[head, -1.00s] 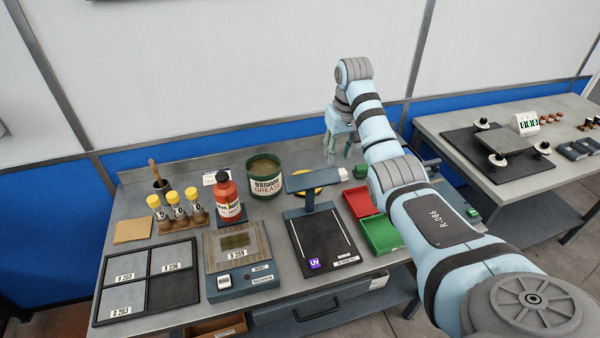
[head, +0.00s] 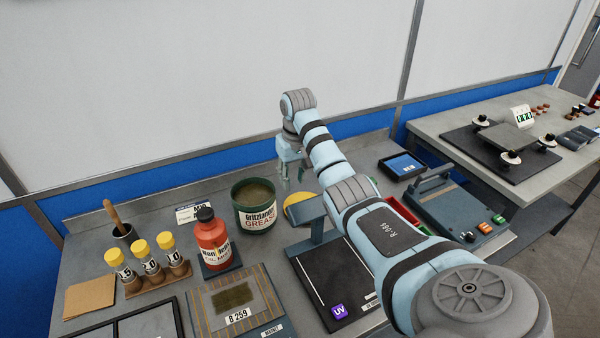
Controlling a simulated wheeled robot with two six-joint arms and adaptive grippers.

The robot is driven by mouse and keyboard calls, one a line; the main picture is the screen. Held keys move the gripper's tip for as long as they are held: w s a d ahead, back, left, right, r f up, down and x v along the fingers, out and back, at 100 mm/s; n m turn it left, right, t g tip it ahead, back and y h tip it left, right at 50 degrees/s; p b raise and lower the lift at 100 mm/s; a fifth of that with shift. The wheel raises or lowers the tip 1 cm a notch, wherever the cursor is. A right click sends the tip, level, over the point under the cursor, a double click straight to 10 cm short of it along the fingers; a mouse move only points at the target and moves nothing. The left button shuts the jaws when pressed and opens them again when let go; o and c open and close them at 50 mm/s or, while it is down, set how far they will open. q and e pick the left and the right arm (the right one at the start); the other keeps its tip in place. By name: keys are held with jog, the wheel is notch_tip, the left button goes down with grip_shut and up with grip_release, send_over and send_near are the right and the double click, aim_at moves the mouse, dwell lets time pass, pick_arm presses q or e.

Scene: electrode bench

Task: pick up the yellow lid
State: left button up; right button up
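The yellow lid (head: 297,203) is a round yellow disc lying on the bench just right of the green grease tub (head: 254,207). The head of the UV lamp stand hides part of it. My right gripper (head: 292,184) points down above and slightly behind the lid, close to the tub's right side. Its fingers look apart with nothing between them, and they appear clear of the lid. My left gripper is not in view.
The UV stand (head: 334,283) stands in front of the lid, beneath my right arm. A red bottle (head: 210,240) and several yellow-capped vials (head: 148,258) stand to the left. A dark tray (head: 402,166) and a blue-grey device (head: 455,212) are at the right.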

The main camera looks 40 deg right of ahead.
aim_at(298, 196)
jog(key=f+b, duration=0.1)
jog(key=f, duration=0.2)
jog(key=f+b, duration=0.1)
jog(key=f, duration=0.3)
jog(key=w+f, duration=0.1)
jog(key=f, duration=0.3)
jog(key=shift+d+f+b, duration=0.15)
jog(key=shift+b, duration=0.25)
grip_shut()
